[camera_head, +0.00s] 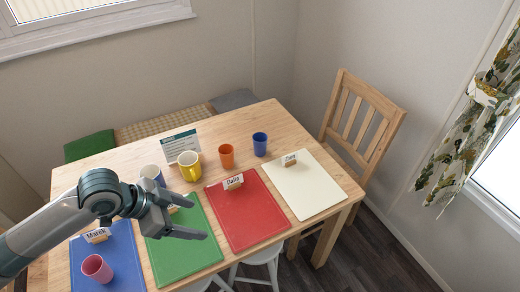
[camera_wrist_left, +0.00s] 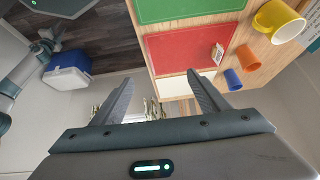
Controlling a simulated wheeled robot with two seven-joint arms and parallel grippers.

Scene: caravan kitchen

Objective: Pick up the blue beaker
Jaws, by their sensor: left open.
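The blue beaker (camera_head: 260,144) stands upright near the far right of the wooden table, behind the cream mat. It also shows in the left wrist view (camera_wrist_left: 233,79), right of the gripper's fingers. An orange beaker (camera_head: 226,156) stands just left of it. My left gripper (camera_head: 199,220) is open and empty above the green mat, well to the left of and nearer than the blue beaker. In the left wrist view its two fingers (camera_wrist_left: 160,80) are spread apart with nothing between them. My right gripper is not seen.
A yellow mug (camera_head: 189,166), a white-and-blue mug (camera_head: 152,174) and a standing card (camera_head: 181,145) are left of the beakers. Red (camera_head: 240,211), green (camera_head: 188,262) and blue mats carry name cards. A pink beaker (camera_head: 97,268) is near left. A chair (camera_head: 365,120) stands right.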

